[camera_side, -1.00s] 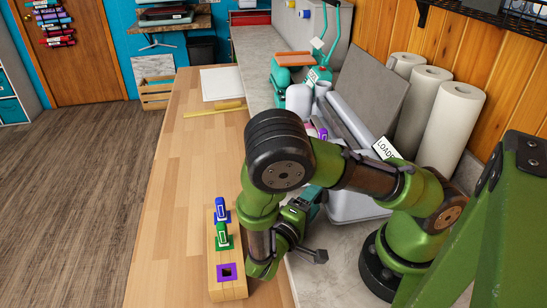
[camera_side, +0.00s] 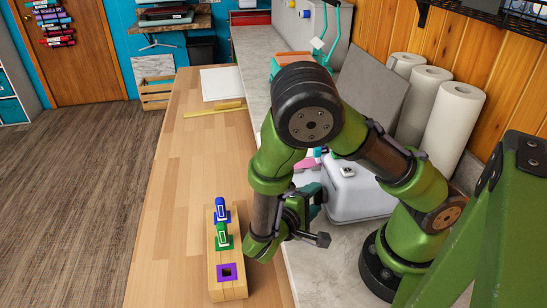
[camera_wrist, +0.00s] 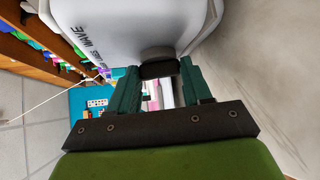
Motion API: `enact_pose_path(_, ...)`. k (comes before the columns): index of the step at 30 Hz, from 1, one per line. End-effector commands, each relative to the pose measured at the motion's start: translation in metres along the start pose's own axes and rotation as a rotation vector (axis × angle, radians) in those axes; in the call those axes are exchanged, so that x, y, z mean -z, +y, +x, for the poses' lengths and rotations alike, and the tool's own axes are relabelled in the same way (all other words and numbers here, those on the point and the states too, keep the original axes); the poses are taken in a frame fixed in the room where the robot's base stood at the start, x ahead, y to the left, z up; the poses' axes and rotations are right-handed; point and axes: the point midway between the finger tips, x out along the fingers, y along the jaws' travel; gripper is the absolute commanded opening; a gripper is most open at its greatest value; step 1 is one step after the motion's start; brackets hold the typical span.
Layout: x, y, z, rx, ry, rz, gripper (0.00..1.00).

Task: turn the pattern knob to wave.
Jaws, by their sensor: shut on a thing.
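The white machine (camera_wrist: 110,22) fills the top of the wrist view, with dark lettering that includes the word WAVE at left. The dark pattern knob (camera_wrist: 158,69) sticks out of its face between my gripper's (camera_wrist: 158,88) teal fingertips. The fingers are shut on the knob; which way it points cannot be told. In the side view, the machine (camera_side: 362,198) stands on the grey counter, and my gripper (camera_side: 316,197) is at its left side.
A wooden block (camera_side: 227,287) with blue and green upright pieces and a purple-rimmed square hole stands on the wooden table (camera_side: 180,210), left of my arm. White rolls (camera_side: 448,122) stand against the wall behind. The table's middle is clear.

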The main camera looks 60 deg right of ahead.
Motion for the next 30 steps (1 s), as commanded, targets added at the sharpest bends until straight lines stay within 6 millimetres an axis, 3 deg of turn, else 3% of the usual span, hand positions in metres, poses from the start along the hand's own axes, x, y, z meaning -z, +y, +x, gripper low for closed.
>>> enact_pose_path(15, 0.0007, 0.0058, -0.0003, 0.232, 0.001, -0.227, 0.18)
enact_pose_path(30, 0.0009, 0.0064, -0.0003, 0.272, 0.001, -0.271, 0.18)
